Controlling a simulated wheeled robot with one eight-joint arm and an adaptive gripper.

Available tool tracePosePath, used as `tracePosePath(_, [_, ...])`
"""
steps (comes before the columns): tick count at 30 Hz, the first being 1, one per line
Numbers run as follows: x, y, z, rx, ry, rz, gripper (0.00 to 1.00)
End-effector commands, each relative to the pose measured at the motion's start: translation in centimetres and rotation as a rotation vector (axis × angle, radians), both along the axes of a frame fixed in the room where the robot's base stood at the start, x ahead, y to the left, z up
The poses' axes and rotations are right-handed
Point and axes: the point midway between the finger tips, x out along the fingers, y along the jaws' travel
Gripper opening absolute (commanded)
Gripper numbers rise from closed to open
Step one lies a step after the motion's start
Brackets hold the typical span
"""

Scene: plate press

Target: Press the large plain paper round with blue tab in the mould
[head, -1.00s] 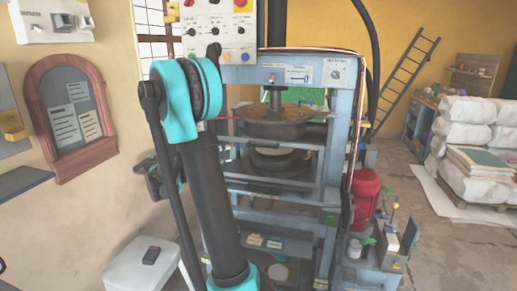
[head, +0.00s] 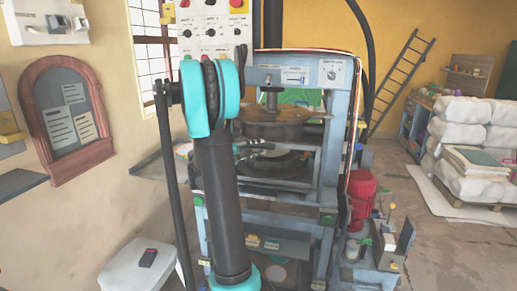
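The press's upper mould half (head: 270,122) is a dark, worn metal disc hanging from a short ram. The round lower mould (head: 280,165) sits below it, with a clear gap between them. My arm's dark link and teal joints stand in front of the press's left side. A dark jointed shape that looks like my gripper (head: 258,148) is in the gap, largely hidden by my arm. Its fingers and anything in them cannot be made out. I cannot pick out the large plain paper round with blue tab.
A flat grey shelf (head: 148,169) juts left of the press. A white stool (head: 140,268) with a dark handset stands at lower left. A red motor (head: 361,192) stands right of the press. Wrapped white bundles (head: 462,133) are stacked at far right, with open floor before them.

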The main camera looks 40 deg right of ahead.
Motion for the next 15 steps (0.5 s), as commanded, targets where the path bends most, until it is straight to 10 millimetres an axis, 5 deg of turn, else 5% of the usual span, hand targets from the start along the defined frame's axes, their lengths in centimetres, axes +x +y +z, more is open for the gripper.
tracePosePath(11, [-0.02, -0.59, 0.00, 0.000, 0.000, 0.001, 0.31])
tracePosePath(15, [-0.02, -0.58, 0.00, 0.000, 0.000, 0.001, 0.15])
